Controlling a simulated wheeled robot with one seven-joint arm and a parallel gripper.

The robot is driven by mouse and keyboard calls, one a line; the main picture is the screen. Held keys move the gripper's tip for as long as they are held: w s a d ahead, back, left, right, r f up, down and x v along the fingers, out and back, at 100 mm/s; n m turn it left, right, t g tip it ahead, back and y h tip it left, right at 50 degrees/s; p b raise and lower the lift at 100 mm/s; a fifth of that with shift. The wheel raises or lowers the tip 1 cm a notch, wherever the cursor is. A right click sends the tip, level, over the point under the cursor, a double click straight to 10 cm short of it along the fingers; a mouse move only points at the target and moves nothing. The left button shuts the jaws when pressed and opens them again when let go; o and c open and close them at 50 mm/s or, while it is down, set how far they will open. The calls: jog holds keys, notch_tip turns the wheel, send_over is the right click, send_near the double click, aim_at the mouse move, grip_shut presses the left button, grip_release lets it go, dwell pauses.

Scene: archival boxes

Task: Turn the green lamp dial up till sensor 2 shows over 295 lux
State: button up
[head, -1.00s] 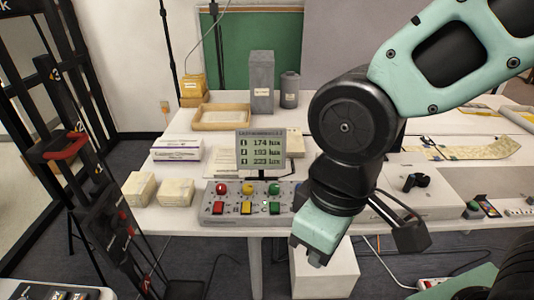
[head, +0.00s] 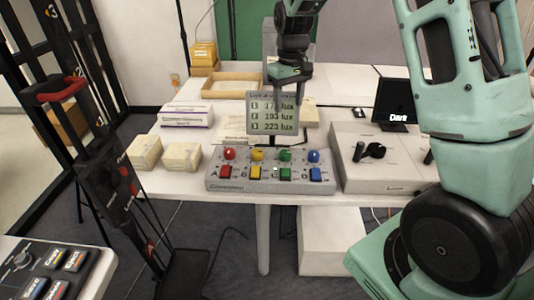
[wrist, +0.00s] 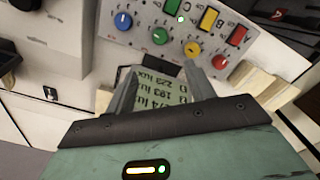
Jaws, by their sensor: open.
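The control box (head: 213,184) on the table carries a red, a yellow, a green and a blue dial, with a coloured button below each. The green dial (head: 285,156) is third from the left; in the wrist view the green dial (wrist: 161,42) lies ahead of my fingertips. The readout screen (head: 252,128) stands behind the box. Its second row reads 193 lux, the third 223; the first reads 174 in the wrist view. My gripper (head: 290,92) is open and empty, pointing down above the screen and partly hiding its top row. In the wrist view my gripper (wrist: 160,72) is apart from the dial.
Wrapped blocks (head: 181,157) sit left of the control box. A wide grey unit (head: 390,178) with a black knob stands at its right. A monitor (head: 395,102) and a wooden tray (head: 233,85) are farther back. A button panel (head: 60,270) is at lower left.

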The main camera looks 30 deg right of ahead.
aim_at(286, 152)
notch_tip(286, 152, down, 17)
jog(key=shift+f+p, duration=0.1)
jog(key=shift+p, duration=0.35)
jog(key=shift+c, duration=0.3)
jog(key=c, duration=0.9)
